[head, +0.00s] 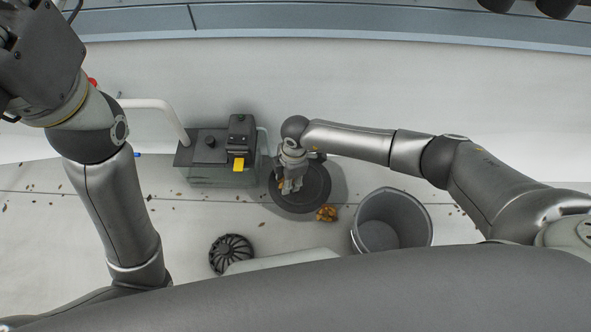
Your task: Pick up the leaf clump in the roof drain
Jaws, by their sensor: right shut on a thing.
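The roof drain (313,198) is a dark round opening in the roof floor with a damp grey patch around it. My right gripper (290,188) points down over the drain and is shut on a leaf clump (281,184), of which only a small orange-brown bit shows beside the fingers. A second orange-brown leaf clump (326,213) lies at the drain's lower right edge, apart from the fingers. My left arm rises at the left, and its gripper is out of the picture.
A grey bucket (365,215) stands right of the drain. A black slotted drain cover (232,254) lies at the lower left. A grey-green pump box (215,175) with a yellow tag stands left of the drain, with a white pipe (150,103) behind. Small leaves dot the floor.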

